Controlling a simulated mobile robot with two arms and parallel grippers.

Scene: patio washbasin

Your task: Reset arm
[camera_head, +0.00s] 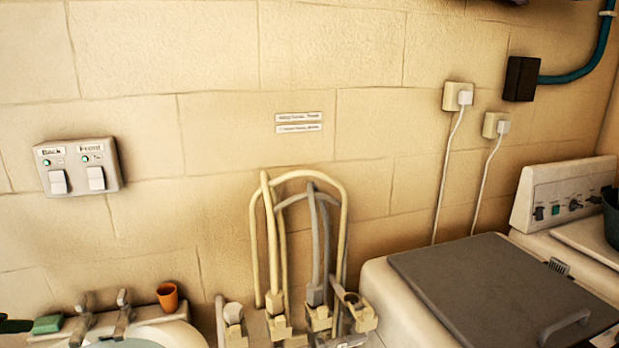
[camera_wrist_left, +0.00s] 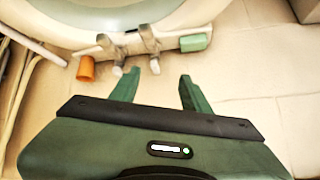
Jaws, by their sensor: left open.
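My left gripper (camera_wrist_left: 158,84) shows in the left wrist view with its two green fingers apart and nothing between them. The fingers point toward the rim of the washbasin (camera_wrist_left: 75,35) and its taps (camera_wrist_left: 150,45). In the head view only a dark green tip of the left gripper (camera_head: 14,326) shows at the lower left edge, beside the green soap bar (camera_head: 47,324); I cannot tell whether they touch. The rest of the left arm is out of the head view. My right gripper is not in view.
An orange cup (camera_head: 168,297) stands on the basin's back rim, right of the taps (camera_head: 122,315). Looped pipes (camera_head: 342,230) rise at the middle. A washing machine with a grey lid (camera_head: 490,285) stands right. A switch box (camera_head: 78,167) is on the wall.

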